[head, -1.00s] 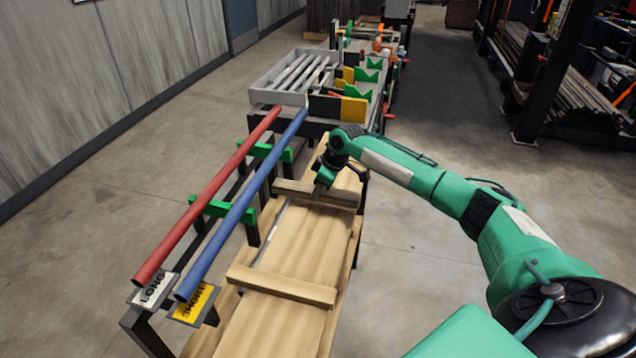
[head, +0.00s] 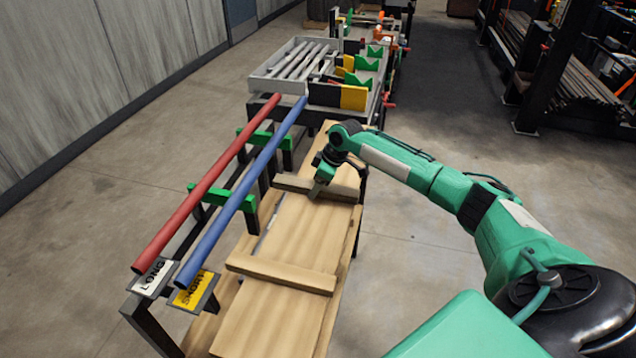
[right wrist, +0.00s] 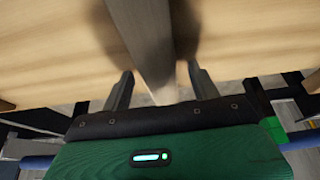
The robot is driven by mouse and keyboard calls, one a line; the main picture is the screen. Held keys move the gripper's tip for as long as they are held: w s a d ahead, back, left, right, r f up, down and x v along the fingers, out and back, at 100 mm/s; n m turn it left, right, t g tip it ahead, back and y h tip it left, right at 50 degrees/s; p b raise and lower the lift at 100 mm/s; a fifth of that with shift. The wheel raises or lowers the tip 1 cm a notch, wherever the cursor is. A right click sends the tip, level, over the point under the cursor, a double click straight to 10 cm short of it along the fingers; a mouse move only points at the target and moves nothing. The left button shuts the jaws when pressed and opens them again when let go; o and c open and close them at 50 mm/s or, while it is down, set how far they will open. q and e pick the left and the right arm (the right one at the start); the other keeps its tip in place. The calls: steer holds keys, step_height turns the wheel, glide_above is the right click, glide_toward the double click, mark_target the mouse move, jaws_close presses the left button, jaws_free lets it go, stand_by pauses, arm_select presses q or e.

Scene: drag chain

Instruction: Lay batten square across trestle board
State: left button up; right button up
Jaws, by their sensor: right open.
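The pale wooden trestle board (head: 300,235) runs away from me in the head view. A near batten (head: 280,275) lies across it towards the front. A far batten (head: 344,193) lies across its far part, roughly parallel to the near one. My right gripper (head: 316,192) is down at the middle of the far batten. In the right wrist view the open fingers of the right gripper (right wrist: 161,88) stand on either side of a batten (right wrist: 142,40), with visible gaps. Contact underneath is hidden. My left gripper is out of view.
A red pipe (head: 205,185) and a blue pipe (head: 240,195) lie on green supports left of the board, by LONG (head: 152,277) and yellow (head: 195,292) signs. A grey tray of rods (head: 290,58) stands beyond. Floor right of the board is clear.

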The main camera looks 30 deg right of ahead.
steer(key=shift+r, duration=0.1)
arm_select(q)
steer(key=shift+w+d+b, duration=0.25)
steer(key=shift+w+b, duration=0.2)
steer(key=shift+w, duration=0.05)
arm_select(e)
steer(key=v, duration=1.3)
steer(key=shift+r, duration=0.25)
steer(key=shift+s, duration=0.1)
